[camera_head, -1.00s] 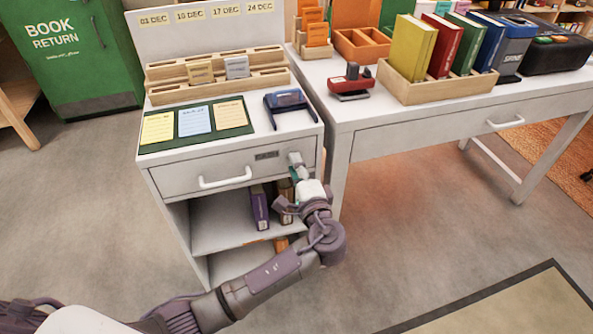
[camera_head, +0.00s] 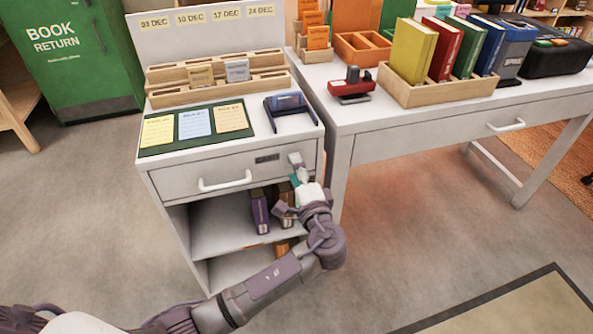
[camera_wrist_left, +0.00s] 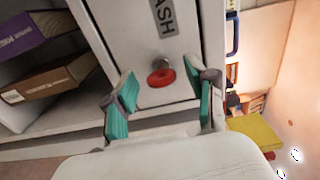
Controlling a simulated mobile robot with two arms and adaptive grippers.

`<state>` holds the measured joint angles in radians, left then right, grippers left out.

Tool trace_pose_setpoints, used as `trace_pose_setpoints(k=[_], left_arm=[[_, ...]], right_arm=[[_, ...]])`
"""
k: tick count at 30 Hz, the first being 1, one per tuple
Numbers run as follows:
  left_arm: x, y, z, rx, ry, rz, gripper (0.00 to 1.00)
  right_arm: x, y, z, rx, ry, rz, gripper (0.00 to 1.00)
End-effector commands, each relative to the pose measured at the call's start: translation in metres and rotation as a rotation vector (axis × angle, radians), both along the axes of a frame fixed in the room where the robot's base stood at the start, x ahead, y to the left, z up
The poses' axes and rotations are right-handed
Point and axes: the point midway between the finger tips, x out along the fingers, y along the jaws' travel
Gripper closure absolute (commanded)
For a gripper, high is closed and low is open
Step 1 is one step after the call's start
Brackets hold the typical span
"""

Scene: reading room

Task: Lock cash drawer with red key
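The cash drawer (camera_head: 215,174) is closed at the top of a white cabinet, with a white handle. In the left wrist view its front (camera_wrist_left: 135,15) carries a label ending in "ASH". The red key (camera_wrist_left: 161,77) sits at the round metal lock (camera_wrist_left: 163,62). My left gripper (camera_head: 292,183) is at the drawer's right end. In the left wrist view the gripper (camera_wrist_left: 165,103) has its teal-padded fingers spread on either side of the key, with gaps to it. The key is hidden or too small to make out in the head view. My right gripper is not in view.
Books (camera_head: 260,209) stand on the open shelf below the drawer, close to my gripper. A white desk (camera_head: 400,147) adjoins on the right, with a book crate (camera_head: 440,93) and a red stamp-like device (camera_head: 351,85). Floor in front is open.

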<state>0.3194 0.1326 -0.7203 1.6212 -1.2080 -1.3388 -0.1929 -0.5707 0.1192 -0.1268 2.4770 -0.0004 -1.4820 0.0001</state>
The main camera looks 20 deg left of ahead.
Motion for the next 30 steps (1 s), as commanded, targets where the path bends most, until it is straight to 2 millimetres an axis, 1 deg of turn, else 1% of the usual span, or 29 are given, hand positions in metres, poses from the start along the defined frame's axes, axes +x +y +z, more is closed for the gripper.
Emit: trace_pose_setpoints(k=[5, 8, 11, 18, 21, 25, 30], left_arm=[[-0.002, -0.002, 0.0, 0.0, 0.0, -0.001, 0.44], [-0.011, -0.008, -0.001, -0.001, 0.001, -0.002, 0.44], [-0.026, -0.019, -0.001, -0.003, 0.001, -0.003, 0.44], [-0.069, -0.047, -0.001, -0.003, 0.003, -0.002, 0.44], [-0.083, -0.056, -0.001, -0.003, 0.002, -0.001, 0.44], [-0.095, -0.064, -0.001, -0.001, 0.002, -0.001, 0.44], [-0.1, -0.068, 0.0, 0.0, 0.0, 0.0, 0.44]], right_arm=[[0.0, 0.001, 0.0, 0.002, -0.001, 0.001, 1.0], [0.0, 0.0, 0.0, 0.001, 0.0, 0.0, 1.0], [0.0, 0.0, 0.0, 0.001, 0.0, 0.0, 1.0], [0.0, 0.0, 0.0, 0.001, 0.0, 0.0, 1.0], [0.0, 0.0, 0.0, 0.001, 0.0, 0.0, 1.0], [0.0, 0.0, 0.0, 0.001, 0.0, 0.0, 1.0], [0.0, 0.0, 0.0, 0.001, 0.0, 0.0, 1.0]])
